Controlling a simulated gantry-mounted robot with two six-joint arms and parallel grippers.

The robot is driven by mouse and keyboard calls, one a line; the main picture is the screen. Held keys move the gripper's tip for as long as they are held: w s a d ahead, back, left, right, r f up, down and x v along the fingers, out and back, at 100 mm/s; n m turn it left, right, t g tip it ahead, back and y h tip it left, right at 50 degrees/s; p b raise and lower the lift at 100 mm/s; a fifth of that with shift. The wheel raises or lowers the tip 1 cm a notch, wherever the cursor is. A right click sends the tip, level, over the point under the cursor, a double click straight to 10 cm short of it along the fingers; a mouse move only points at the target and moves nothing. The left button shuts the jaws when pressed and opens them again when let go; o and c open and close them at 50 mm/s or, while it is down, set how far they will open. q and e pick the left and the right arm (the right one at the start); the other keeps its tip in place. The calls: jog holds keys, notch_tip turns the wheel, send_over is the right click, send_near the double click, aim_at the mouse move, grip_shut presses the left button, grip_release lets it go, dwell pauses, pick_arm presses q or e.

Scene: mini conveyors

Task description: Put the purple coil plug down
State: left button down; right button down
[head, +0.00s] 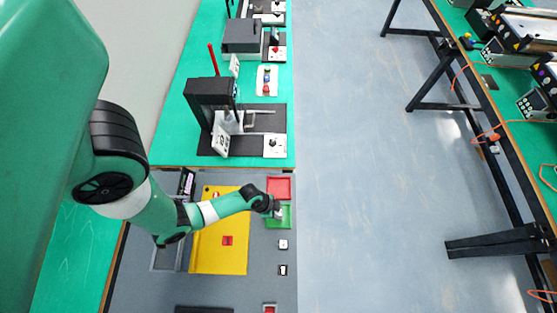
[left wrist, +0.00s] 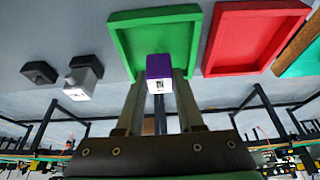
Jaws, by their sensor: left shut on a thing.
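The purple coil plug (left wrist: 159,70) is a small purple block with a white end, seen in the left wrist view. My left gripper (left wrist: 158,90) is shut on it, with one finger on each side. In the wrist view the plug shows in front of the green tray (left wrist: 122,45); I cannot tell whether it touches the tray. In the head view my left gripper (head: 276,210) is over the green tray (head: 285,224), and the plug is too small to make out there. My right gripper is in neither view.
A red tray (head: 279,188) lies beside the green one. A white-ended block (left wrist: 80,78) and a dark block (left wrist: 38,72) stand near the green tray. Machines (head: 213,95) stand on the green bench.

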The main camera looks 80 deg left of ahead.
pick_arm(q)
jog(key=shift+f, duration=0.4)
jog(key=c, duration=1)
grip_release()
jog(key=shift+f, duration=0.1)
jog(key=o, duration=0.5)
jog(key=shift+r, duration=0.3)
jog(key=p+v, duration=0.8)
jog(key=v, duration=0.4)
